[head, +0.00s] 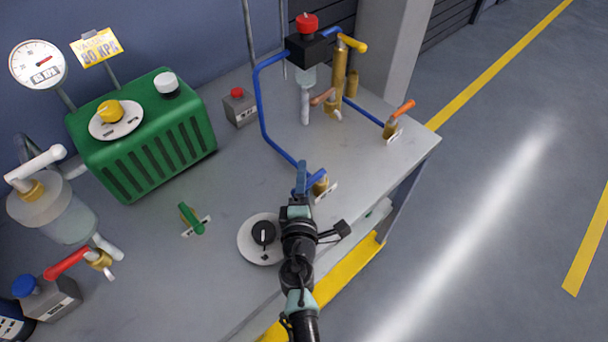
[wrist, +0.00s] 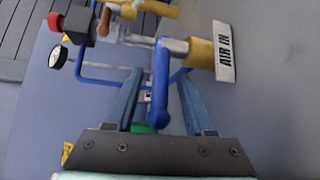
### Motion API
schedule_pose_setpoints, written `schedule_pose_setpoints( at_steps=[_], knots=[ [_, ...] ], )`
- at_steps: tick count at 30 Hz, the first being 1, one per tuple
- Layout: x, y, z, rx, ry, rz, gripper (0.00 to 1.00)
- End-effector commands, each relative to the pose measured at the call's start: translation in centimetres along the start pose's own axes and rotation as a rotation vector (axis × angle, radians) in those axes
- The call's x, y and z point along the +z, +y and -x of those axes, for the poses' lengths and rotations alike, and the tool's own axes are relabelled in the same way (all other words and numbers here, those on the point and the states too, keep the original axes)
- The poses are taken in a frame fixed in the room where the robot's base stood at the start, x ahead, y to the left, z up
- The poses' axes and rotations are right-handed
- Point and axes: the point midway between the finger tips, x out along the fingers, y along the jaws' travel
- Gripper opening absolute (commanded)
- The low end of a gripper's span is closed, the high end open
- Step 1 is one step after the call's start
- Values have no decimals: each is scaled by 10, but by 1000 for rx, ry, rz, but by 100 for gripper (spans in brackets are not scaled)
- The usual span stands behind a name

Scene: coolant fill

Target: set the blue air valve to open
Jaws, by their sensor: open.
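The blue air valve has a blue lever (wrist: 160,85) on a brass body (wrist: 201,52), with a white AIR IN label (wrist: 225,52) beside it in the wrist view. In the head view its brass body (head: 321,186) sits on the bench near the front right edge, partly hidden by my gripper (head: 301,172). In the wrist view my gripper (wrist: 159,76) is open, with one finger on each side of the blue lever. Gaps show between the lever and the fingers.
A blue pipe (head: 262,110) rises behind the valve to a black block with a red knob (head: 307,22). An orange-handled valve (head: 402,109) stands to the right. A black dial (head: 263,234) is close left of my arm, and a green-handled valve (head: 190,218) farther left.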

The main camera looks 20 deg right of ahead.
Motion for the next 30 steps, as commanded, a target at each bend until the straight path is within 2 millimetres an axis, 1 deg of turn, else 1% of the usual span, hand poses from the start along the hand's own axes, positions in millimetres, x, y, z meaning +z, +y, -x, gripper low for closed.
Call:
schedule_pose_setpoints(
  at_steps=[1,4,13,14,15,17,18,22,30],
  knots=[
    [0,0,-4,0,0,0,53],
    [0,0,-9,0,0,-1,53],
    [0,0,-10,0,0,-1,53],
    [0,0,-10,0,0,-1,50],
    [0,0,-10,0,0,-1,42],
    [0,0,-10,0,0,-1,32],
    [0,0,-10,0,0,-1,24],
    [0,0,-10,0,0,-1,1],
    [0,0,-10,0,0,-1,0]
  ],
)
